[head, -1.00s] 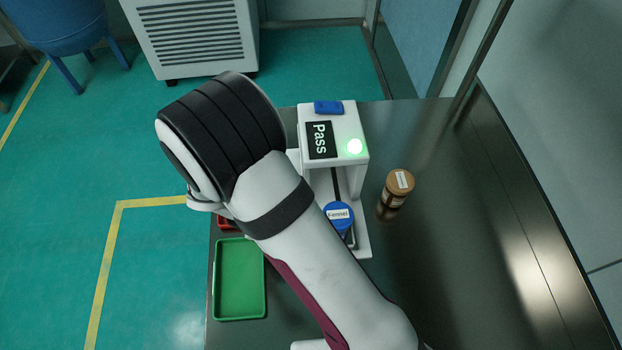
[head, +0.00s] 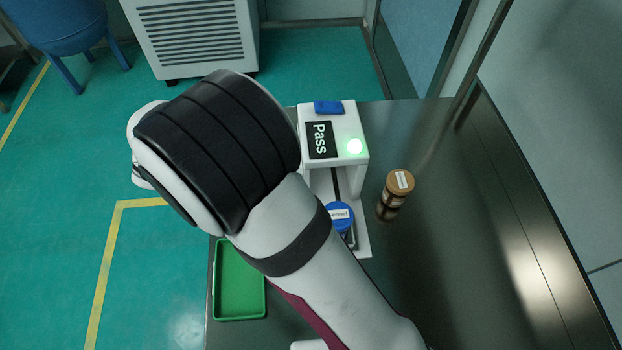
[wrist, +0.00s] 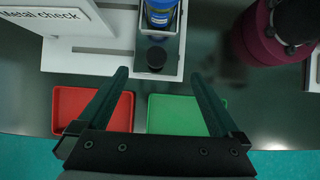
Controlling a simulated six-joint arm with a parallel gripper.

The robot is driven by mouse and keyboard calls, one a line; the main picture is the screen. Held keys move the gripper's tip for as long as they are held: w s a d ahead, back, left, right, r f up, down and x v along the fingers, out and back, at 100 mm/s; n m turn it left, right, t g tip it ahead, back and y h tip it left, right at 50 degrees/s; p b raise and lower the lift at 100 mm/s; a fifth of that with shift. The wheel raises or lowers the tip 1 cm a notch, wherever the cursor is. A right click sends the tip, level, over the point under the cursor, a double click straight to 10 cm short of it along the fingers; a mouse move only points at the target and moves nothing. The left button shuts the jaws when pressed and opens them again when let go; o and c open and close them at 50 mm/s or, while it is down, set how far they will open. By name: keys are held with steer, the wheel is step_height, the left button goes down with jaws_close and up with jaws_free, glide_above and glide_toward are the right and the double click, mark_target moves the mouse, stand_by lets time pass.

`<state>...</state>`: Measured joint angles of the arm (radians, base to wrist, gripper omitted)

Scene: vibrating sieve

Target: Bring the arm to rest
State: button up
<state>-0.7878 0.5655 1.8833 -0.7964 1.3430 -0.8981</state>
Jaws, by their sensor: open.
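My gripper (wrist: 157,100) shows in the wrist view with its two dark fingers spread wide and nothing between them. It hangs over the table's edge area, above a red tray (wrist: 68,108) and a green tray (wrist: 160,124). In the head view my arm's large dark joint hides the gripper. Ahead of the fingers a blue jar (wrist: 160,14) stands on the white checking device (wrist: 116,45). In the head view the jar's blue lid (head: 338,214) carries a label.
In the head view the device shows "Pass" on its screen (head: 320,140) with a green light (head: 355,146). The green tray (head: 239,312) lies at the table's left edge. The table's right side is clear.

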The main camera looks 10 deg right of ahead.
steer(key=s+d+r+m+g+y, duration=0.2)
steer(key=s+d+r+m+y, duration=0.15)
steer(key=d+r+m, duration=0.55)
steer(key=s+d+r+m+t+y, duration=0.1)
steer(key=s+d+r+m+y, duration=0.1)
steer(key=s+m, duration=0.9)
steer(key=d+m+y, duration=0.1)
steer(key=m+y, duration=0.1)
steer(key=m, duration=0.1)
steer(key=shift+m+t+y, duration=0.3)
steer(key=shift+t+y, duration=0.05)
steer(key=shift+t, duration=0.05)
steer(key=shift+d, duration=0.15)
